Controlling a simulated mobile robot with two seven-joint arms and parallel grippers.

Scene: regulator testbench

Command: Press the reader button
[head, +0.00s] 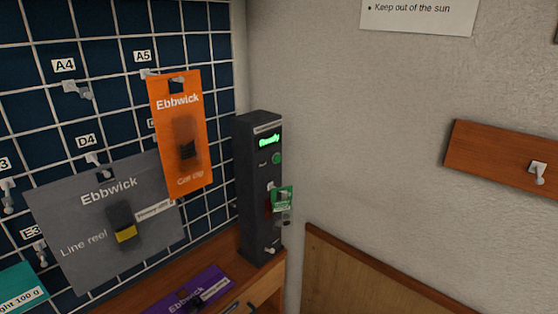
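The reader is a tall dark grey box (252,200) standing upright on the wooden ledge, in the corner beside the wire grid. Its small display (268,141) is lit green and seems to read "Ready". A round green button (277,158) sits just below the display, with a small label to its left that is too small to read surely. A small green card (282,198) hangs on the front of the reader below the button. Nothing covers the button. Neither of my grippers is in view.
An orange "Ebbwick" packet (176,130) and a grey "Line reel" packet (88,225) hang on the grid left of the reader. A purple packet (190,294) lies on the ledge (222,256). A wooden hook board (500,157) is on the right wall.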

